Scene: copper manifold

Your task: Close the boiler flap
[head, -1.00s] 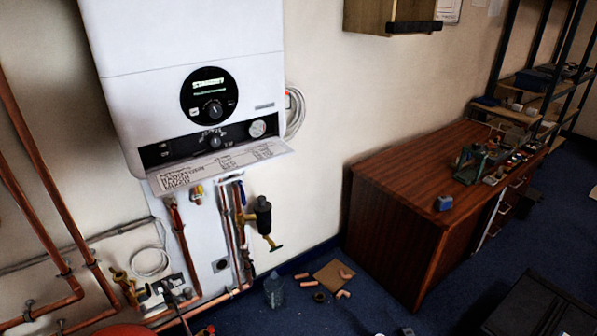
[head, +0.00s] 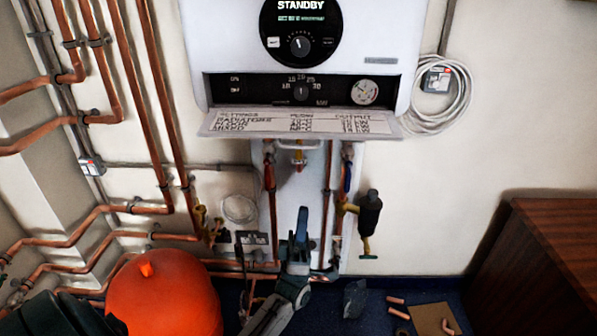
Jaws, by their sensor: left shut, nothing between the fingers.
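The white boiler (head: 215,60) hangs on the wall, upper middle of the head view. Its flap (head: 300,123), a pale panel printed with a settings table, is folded down and open along the boiler's lower edge. The dark control strip (head: 325,90) above it is exposed, with a knob and a round gauge. My left gripper (head: 302,212) is shut and empty, pointing up in front of the pipework, below the flap and apart from it in the picture. My right gripper is not in view.
Copper pipes (head: 158,110) run down the wall at left. A red-orange rounded vessel (head: 165,295) stands at lower left. A black-bodied valve (head: 369,215) sits right of my gripper. A coiled cable (head: 440,105) hangs at right, and a wooden cabinet (head: 545,245) stands at lower right.

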